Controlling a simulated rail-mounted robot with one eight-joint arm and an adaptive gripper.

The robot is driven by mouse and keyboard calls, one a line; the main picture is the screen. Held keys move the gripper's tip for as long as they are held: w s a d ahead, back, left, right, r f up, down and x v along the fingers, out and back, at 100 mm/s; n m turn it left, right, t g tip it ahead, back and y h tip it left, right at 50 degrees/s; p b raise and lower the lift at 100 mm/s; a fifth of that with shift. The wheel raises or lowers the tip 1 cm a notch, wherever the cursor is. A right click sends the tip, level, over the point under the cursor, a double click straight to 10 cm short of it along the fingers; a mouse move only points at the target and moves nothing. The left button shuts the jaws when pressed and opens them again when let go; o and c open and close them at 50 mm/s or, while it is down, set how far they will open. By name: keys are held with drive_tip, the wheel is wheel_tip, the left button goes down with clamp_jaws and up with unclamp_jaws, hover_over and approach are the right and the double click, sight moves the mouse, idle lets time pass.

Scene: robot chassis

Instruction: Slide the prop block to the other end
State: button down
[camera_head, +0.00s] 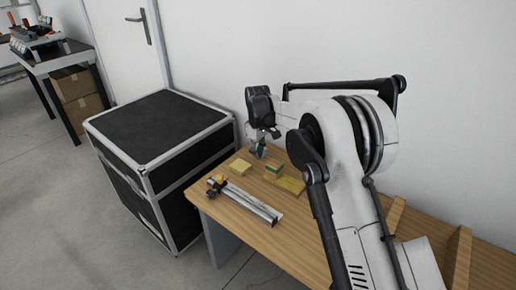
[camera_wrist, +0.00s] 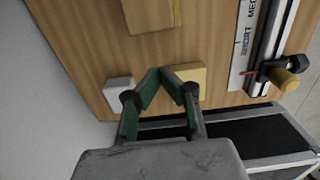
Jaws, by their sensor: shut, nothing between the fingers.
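A metal rail (camera_head: 246,202) lies on the wooden table near its left edge. A black block with a yellow knob (camera_head: 217,183) sits at the rail's far end. In the wrist view, the rail (camera_wrist: 272,38) is at the right, beside a white strip marked SHORT and MED (camera_wrist: 243,45). The black block (camera_wrist: 298,65) with its yellow knob (camera_wrist: 284,80) is at the rail's lower end there. My gripper (camera_head: 259,154) is over the table's back left part, apart from the rail. Its green fingertips (camera_wrist: 160,73) meet, with nothing held.
A yellow block (camera_head: 240,167) lies between my gripper and the rail. A pale block (camera_wrist: 117,90) is left of my fingers. A black case (camera_head: 160,130) stands left of the table.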

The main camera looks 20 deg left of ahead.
sight(278, 164)
drive_tip(key=f, duration=0.2)
drive_tip(key=shift+d+f+b, duration=0.25)
drive_tip(key=shift+f+b, duration=0.15)
drive_tip(key=d, duration=0.1)
drive_tip(key=s+d, duration=0.1)
drive_tip(key=shift+d+r+b, duration=0.1)
drive_tip(key=shift+d+b, duration=0.2)
drive_tip(key=shift+b, duration=0.1)
drive_tip(key=shift+s+d, duration=0.1)
drive_tip(key=shift+d, duration=0.25)
drive_tip(key=s+d, duration=0.1)
drive_tip(key=d, duration=0.2)
drive_tip(key=s+d, duration=0.1)
drive_tip(key=d, duration=0.2)
drive_tip(key=s+d, duration=0.1)
drive_tip(key=d, duration=0.2)
drive_tip(key=shift+r, duration=0.1)
drive_tip(key=a, duration=0.2)
drive_tip(key=w+a, duration=0.1)
drive_tip(key=a, duration=0.1)
drive_tip(key=shift+w+r, duration=0.15)
drive_tip(key=shift+w, duration=0.05)
wheel_tip(278, 164, up, 10)
drive_tip(key=p, duration=0.3)
drive_tip(key=shift+d, duration=0.15)
